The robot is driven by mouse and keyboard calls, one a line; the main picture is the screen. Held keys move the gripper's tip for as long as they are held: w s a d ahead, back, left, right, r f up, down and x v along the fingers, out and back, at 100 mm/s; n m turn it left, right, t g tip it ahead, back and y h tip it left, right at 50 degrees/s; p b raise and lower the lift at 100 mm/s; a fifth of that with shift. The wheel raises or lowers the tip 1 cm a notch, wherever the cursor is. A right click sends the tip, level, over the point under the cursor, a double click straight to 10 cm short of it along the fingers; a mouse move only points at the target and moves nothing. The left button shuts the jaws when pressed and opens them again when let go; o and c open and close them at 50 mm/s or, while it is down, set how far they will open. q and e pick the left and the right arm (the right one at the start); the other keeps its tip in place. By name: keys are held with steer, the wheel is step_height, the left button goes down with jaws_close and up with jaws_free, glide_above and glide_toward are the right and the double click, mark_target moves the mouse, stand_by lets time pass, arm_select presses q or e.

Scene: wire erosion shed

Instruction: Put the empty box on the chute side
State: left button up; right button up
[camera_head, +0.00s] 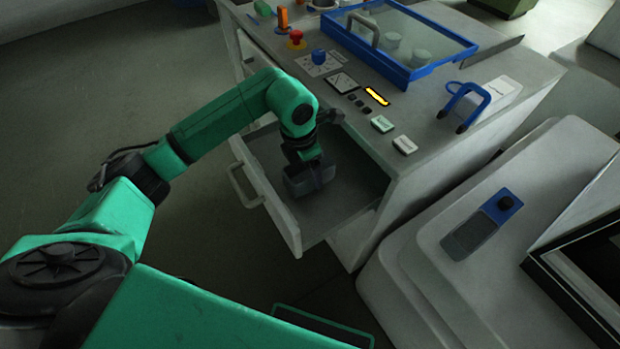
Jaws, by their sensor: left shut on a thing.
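My left gripper (311,172) reaches down into an open drawer (268,197) at the front of the grey machine. It is shut on a small dark grey box (298,187), which sits low inside the drawer. The gripper and the dim light hide part of the box, and I cannot tell whether it rests on the drawer floor. I cannot see into it to tell if it is empty. No marked chute side can be made out. My right gripper is out of view.
The machine top (440,120) carries a blue-framed glass cover (460,50), a red button (296,36), a blue knob (319,56) and a blue handle (478,105). A pale cabinet (440,290) with a blue-and-grey piece (483,226) stands at right. Floor at left is clear.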

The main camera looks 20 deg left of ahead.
mark_target(309, 173)
arm_select(q)
step_height(309, 173, down, 4)
steer(key=shift+s+f, duration=0.15)
steer(key=shift+f, duration=0.5)
steer(key=o, duration=1.4)
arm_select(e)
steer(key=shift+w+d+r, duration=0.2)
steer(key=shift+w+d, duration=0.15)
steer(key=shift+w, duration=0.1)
